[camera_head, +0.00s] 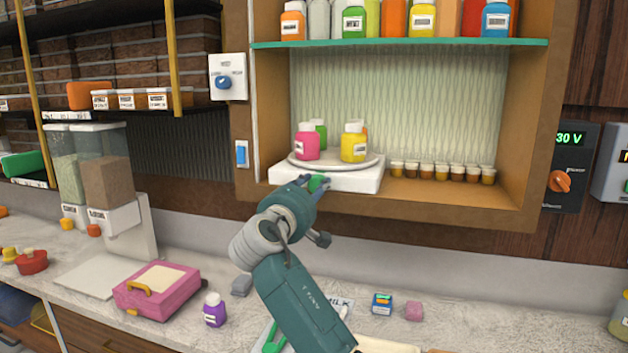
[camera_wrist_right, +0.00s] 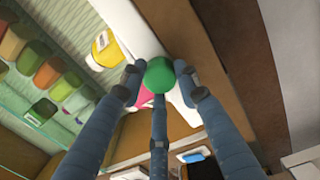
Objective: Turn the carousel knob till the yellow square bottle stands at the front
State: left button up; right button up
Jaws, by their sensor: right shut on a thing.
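The carousel (camera_head: 336,164) is a round plate on a white base (camera_head: 345,181) in the lower bay of the wooden cabinet. A yellow square bottle (camera_head: 354,143) stands on its right side, towards the front. A pink bottle (camera_head: 307,143) stands at the front left, and a green bottle (camera_head: 318,130) stands behind it. An orange thing behind the yellow bottle is mostly hidden. The green knob (camera_head: 317,183) is at the base's front. My right gripper (camera_head: 312,184) is shut on it; the wrist view shows the fingers around the knob (camera_wrist_right: 159,74). My left gripper is not in view.
Several small cups (camera_head: 442,172) stand in a row right of the carousel. A shelf of bottles (camera_head: 400,43) is above. A purple bottle (camera_head: 214,310) and a pink box (camera_head: 157,291) stand on the counter below.

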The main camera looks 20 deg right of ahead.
jog(key=n+p, duration=0.6)
jog(key=n, duration=0.1)
jog(key=shift+r+p, duration=0.15)
jog(key=shift+p, duration=0.25)
jog(key=n+p, duration=0.2)
jog(key=n, duration=0.1)
jog(key=shift+y, duration=0.3)
jog(key=shift+f+n+p, duration=0.3)
jog(key=shift+p, duration=0.2)
jog(key=shift+f, duration=0.1)
jog(key=o, duration=1.2)
jog(key=shift+t, duration=0.3)
jog(key=shift+s+a, duration=0.1)
